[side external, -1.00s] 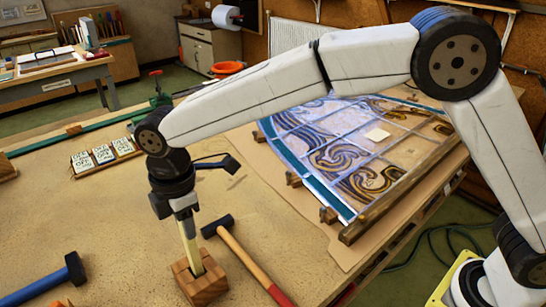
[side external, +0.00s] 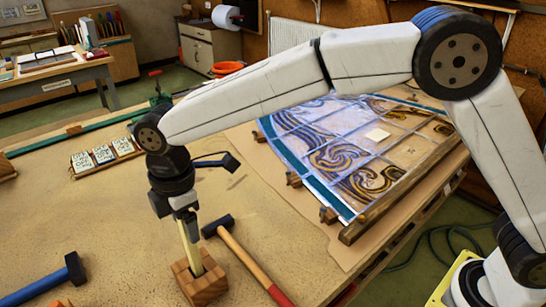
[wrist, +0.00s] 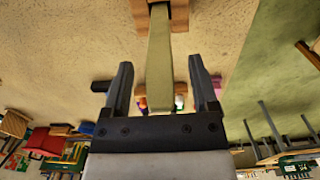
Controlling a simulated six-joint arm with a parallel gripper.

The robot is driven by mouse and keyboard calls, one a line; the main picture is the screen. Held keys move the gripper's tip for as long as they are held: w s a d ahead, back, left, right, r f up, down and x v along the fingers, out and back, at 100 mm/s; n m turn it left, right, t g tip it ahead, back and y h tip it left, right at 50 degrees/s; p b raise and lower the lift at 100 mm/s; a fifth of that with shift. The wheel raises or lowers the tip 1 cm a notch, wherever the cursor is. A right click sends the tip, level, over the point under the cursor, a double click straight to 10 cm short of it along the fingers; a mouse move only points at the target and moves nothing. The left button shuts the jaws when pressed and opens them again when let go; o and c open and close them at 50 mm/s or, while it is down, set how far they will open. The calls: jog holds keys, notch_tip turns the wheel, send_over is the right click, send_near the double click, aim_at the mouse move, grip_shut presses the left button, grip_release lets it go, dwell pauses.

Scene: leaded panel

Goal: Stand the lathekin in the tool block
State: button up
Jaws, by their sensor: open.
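The lathekin (side external: 190,243) is a pale, flat strip standing roughly upright, with its lower end in the wooden tool block (side external: 202,287). In the wrist view the lathekin (wrist: 160,60) runs from the block (wrist: 181,15) down between my two fingers. My gripper (side external: 186,213) is above the block, at the lathekin's upper end. In the wrist view my gripper (wrist: 161,82) is open, with a clear gap on each side of the lathekin. The lathekin's foot is hidden inside the block.
A hammer with a red and yellow handle (side external: 248,262) lies just right of the block. The leaded panel (side external: 345,150) is behind to the right. Small labelled tiles (side external: 103,155) sit at back left.

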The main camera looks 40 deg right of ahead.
jog(key=shift+r, duration=3.65)
jog(key=s+d+f+m+t, duration=0.1)
jog(key=d+f+m, duration=0.35)
jog(key=d, duration=0.45)
jog(key=s+d+f+m, duration=0.1)
jog(key=d+f+m, duration=0.3)
jog(key=d, duration=0.5)
jog(key=s+d+f+m, duration=0.2)
jog(key=s+d+m, duration=0.2)
jog(key=s+d, duration=0.2)
jog(key=s+d+f+m+t, duration=0.1)
jog(key=s+d+f+m, duration=0.2)
jog(key=s+d+m, duration=0.2)
jog(key=s+d, duration=0.1)
jog(key=d, duration=0.2)
jog(key=shift+f+t, duration=0.3)
jog(key=shift+f, duration=0.05)
